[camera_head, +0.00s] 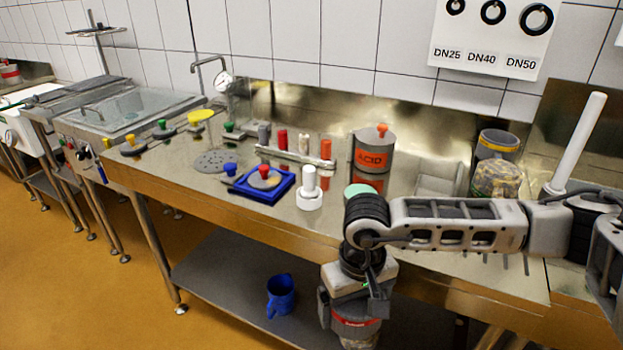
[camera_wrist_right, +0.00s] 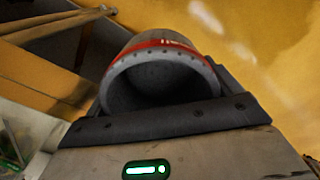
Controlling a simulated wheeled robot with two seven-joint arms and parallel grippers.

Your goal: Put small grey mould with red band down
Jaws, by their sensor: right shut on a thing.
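The small grey mould with red band (camera_head: 356,330) is held in my right gripper (camera_head: 352,308). It hangs in front of the table's front edge, partly cut off by the bottom of the head view. In the right wrist view the mould (camera_wrist_right: 160,72) sits between the jaws. It lies with its open, hollow end facing the camera, and its red band shows near the rim. My right gripper is shut on it. My left gripper is not in view.
The steel worktable (camera_head: 235,215) carries a blue tray (camera_head: 245,190), a white plunger-like piece (camera_head: 309,190), an orange-labelled ACID container (camera_head: 371,155) and a larger grey mould (camera_head: 497,143). A blue jug (camera_head: 281,295) stands on the lower shelf (camera_head: 225,270).

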